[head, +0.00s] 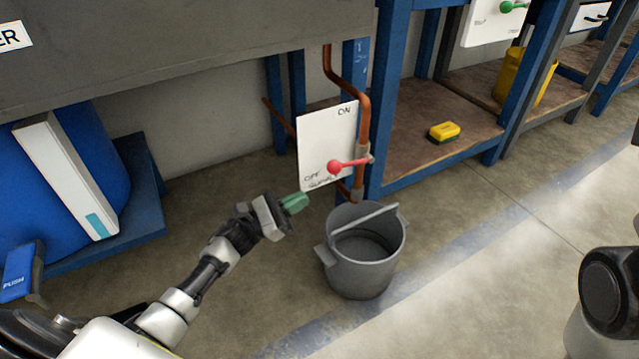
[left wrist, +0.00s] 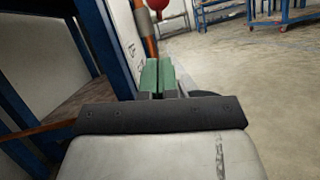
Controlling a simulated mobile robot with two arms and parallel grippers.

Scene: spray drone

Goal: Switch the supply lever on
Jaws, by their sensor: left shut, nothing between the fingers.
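The supply lever (head: 348,165) is a red handle with a round knob, on a copper pipe (head: 362,105). It lies about level, with its knob to the left over the OFF end of a white plate (head: 325,140) marked ON at the top. My left gripper (head: 296,203), with green fingertips, is shut and empty, just left of and below the knob, near the plate's lower edge. In the left wrist view the shut fingertips (left wrist: 157,76) point ahead and the red knob (left wrist: 157,4) shows at the top edge. My right gripper is not in view.
A grey bucket (head: 362,280) stands on the floor right of my left gripper, below the lever. Blue table legs (head: 384,90) stand behind the pipe. A shelf (head: 420,110) holds a yellow sponge (head: 443,131). The floor at right is open.

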